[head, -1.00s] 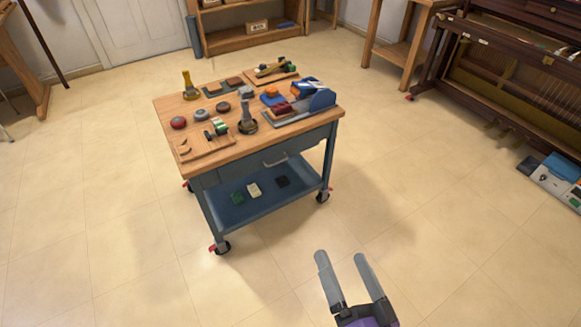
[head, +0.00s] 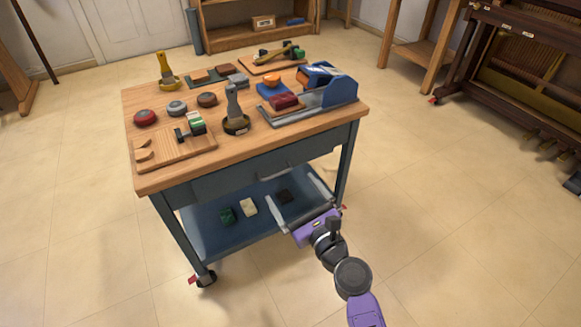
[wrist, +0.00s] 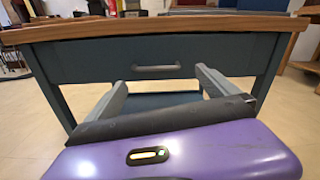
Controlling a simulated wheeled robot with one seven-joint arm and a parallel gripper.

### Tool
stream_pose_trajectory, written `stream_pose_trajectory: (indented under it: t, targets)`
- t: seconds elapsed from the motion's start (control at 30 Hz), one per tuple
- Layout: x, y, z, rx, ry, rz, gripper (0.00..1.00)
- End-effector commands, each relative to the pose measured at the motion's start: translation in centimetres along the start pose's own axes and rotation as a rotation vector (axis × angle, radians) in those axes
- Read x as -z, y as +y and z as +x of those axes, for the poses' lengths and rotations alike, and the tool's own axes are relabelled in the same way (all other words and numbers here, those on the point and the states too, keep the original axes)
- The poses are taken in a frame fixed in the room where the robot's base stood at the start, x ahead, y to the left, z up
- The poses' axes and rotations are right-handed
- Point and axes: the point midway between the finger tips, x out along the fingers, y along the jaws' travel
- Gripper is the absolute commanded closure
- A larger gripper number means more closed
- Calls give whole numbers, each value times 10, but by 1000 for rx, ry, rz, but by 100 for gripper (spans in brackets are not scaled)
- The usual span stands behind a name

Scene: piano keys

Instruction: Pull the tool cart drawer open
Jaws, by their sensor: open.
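The tool cart (head: 250,150) has a wooden top and a blue-grey frame. Its drawer (head: 225,182) sits under the top and looks closed; it also shows in the wrist view (wrist: 100,62). I cannot tell any contact.
Brushes, round tins, a wooden board and a blue tool rest (head: 335,90) crowd the cart top. The lower shelf (head: 205,235) holds small blocks. A caster (head: 205,277) stands at the front left. The floor (head: 450,240) to the right is clear.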

Motion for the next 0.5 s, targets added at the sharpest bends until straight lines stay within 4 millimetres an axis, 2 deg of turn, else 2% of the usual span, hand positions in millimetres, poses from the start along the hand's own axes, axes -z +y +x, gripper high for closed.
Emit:
stream_pose_trajectory:
  t: [0.1,0.27,0.5]
  targets:
    - [-2,5,0,-21,-7,136,2]
    - [-1,7,3,-27,-6,194,2]
    - [0,7,35,-27,-6,193,2]
